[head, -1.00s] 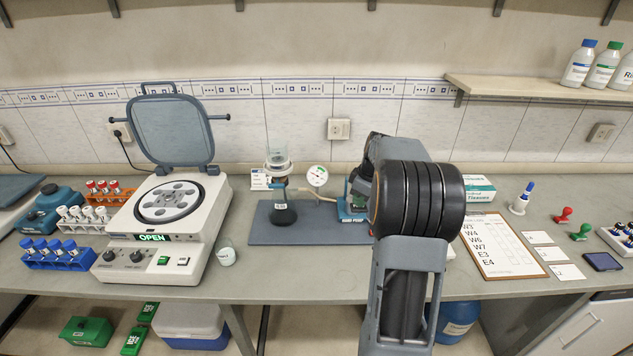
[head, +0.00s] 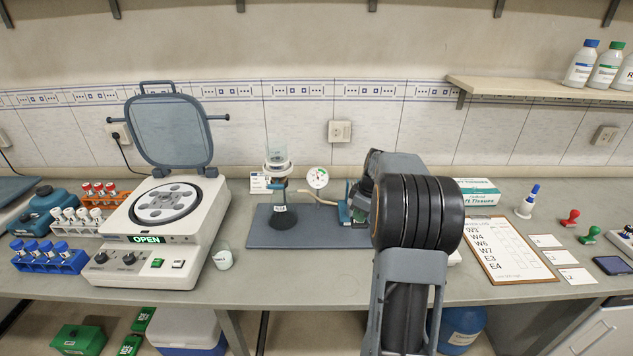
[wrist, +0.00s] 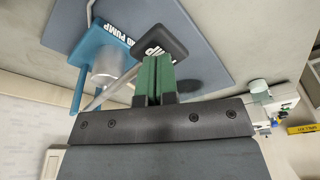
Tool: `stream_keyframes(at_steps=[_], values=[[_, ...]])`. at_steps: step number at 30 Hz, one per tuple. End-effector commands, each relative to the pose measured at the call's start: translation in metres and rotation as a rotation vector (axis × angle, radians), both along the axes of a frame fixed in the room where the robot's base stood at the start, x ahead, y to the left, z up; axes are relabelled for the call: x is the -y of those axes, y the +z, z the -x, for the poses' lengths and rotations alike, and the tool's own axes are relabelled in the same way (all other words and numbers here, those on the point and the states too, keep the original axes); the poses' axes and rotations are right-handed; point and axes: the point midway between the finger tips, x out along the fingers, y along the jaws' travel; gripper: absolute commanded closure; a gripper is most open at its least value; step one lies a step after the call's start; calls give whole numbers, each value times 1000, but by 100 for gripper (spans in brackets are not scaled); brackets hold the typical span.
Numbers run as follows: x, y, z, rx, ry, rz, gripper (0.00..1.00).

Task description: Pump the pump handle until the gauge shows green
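The hand pump is a blue unit (head: 346,212) on the bench, partly hidden behind my arm in the head view. The wrist view shows its blue base (wrist: 92,50), a grey cylinder and a metal lever rod. The rod leads to a black, labelled handle paddle (wrist: 150,36). My gripper (wrist: 158,62) has its green fingers together, with their tips at or over the paddle; contact is unclear.
An open centrifuge (head: 150,235) and a small beaker (head: 222,258) are farther left. A clipboard (head: 512,252) and tissue box (head: 478,192) are on the right.

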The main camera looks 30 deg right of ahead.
Motion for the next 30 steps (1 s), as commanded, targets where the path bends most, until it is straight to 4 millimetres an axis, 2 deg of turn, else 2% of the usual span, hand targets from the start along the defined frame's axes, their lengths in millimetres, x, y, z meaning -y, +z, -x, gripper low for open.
stream_keyframes(at_steps=[5, 24, 30], values=[[0, 11, 0, 0, 0, 0, 100], [0, 76, 0, 0, 0, 0, 100], [0, 78, 0, 0, 0, 0, 100]])
